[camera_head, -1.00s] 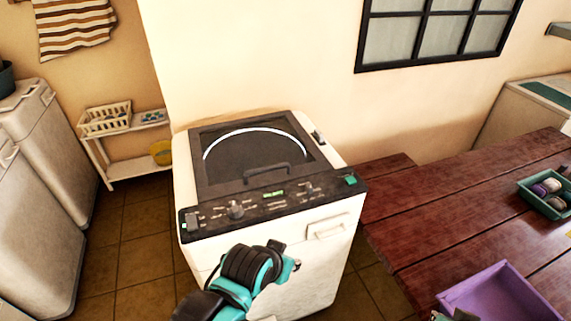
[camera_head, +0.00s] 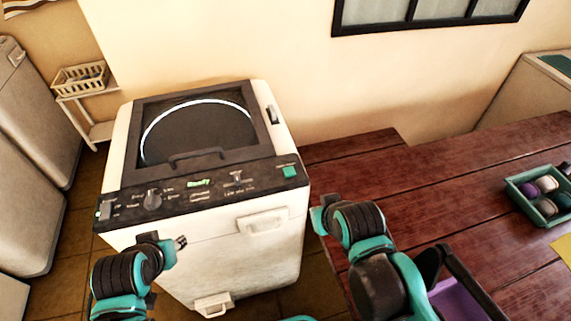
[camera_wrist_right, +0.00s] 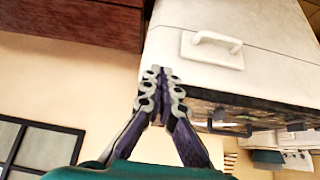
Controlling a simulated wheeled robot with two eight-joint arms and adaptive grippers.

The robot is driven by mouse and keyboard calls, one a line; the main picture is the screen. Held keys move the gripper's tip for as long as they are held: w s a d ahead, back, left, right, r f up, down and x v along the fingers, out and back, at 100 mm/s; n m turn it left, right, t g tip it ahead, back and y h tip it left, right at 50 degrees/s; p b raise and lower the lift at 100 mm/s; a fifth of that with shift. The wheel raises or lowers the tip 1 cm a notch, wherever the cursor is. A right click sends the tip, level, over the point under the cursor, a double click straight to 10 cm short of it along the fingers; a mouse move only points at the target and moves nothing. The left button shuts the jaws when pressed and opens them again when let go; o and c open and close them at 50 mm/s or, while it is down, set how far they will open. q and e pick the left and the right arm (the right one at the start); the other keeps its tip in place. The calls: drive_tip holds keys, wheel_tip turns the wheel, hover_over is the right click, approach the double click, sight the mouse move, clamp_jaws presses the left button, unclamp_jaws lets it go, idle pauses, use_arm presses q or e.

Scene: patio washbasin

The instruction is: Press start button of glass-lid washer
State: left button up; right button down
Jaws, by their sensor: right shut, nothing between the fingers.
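The glass-lid washer (camera_head: 220,235) is white with a dark round-windowed lid (camera_head: 195,130), which is closed. The button cannot be made out there. My left gripper (camera_head: 180,241) is low before the washer's front left, its fingers too small to read.
A red-brown wooden table (camera_head: 440,185) stands right of the washer, with a green tray (camera_head: 512,187) of several rounded items and a purple bin (camera_head: 452,300) partly behind my right arm. A white shelf with a basket (camera_head: 80,78) and pale appliances (camera_head: 30,190) stand left.

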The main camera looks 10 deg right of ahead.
drive_tip(key=shift+a, duration=0.1)
wheel_tip(320, 180, up, 10)
drive_tip(key=m+g+h+p, duration=0.1)
drive_tip(key=m+h+p, duration=0.8)
drive_tip(key=m, duration=1)
hover_over(287, 173)
drive_tip(key=p, duration=0.2)
drive_tip(key=y, duration=0.2)
drive_tip(key=shift+f+m, duration=0.15)
drive_tip(key=shift+m, duration=0.15)
wheel_tip(287, 173, down, 9)
drive_tip(key=b, duration=0.6)
drive_tip(key=shift+b, duration=0.4)
